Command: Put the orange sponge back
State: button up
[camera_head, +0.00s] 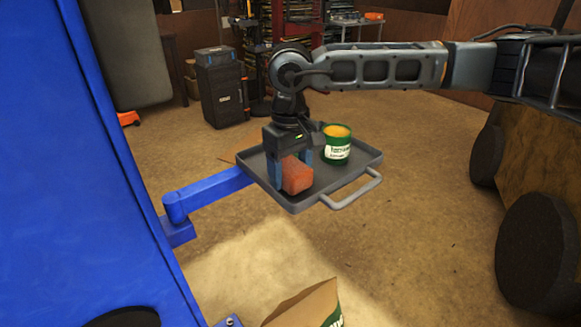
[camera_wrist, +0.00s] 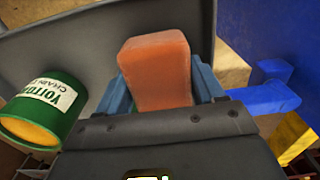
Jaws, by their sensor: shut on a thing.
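The orange sponge (camera_head: 297,177) is a block between the blue fingers of my gripper (camera_head: 290,172), over the grey tray (camera_head: 345,184). My gripper points down and is shut on the sponge. In the wrist view the sponge (camera_wrist: 157,72) stands out between both fingertips, with the tray (camera_wrist: 75,50) behind it. The sponge is at or just above the tray's surface; I cannot tell whether it touches. A green can (camera_head: 337,142) with a white label and a yellow-orange top stands on the tray, right of my gripper; it also shows in the wrist view (camera_wrist: 42,110).
A blue arm (camera_head: 208,192) joins the tray to a large blue lift panel (camera_head: 85,170) at left. The tray has a raised rim and a handle (camera_head: 357,190). A paper bag (camera_head: 305,305) is at the bottom. Black tool boxes (camera_head: 221,90) stand behind. Open floor lies right.

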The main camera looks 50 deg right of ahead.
aim_at(290, 165)
jog(key=shift+f+b, duration=0.25)
jog(key=shift+b, duration=0.1)
jog(key=o, duration=0.7)
jog(key=shift+c, duration=0.2)
notch_tip(290, 165, up, 12)
jog(key=shift+r, duration=0.2)
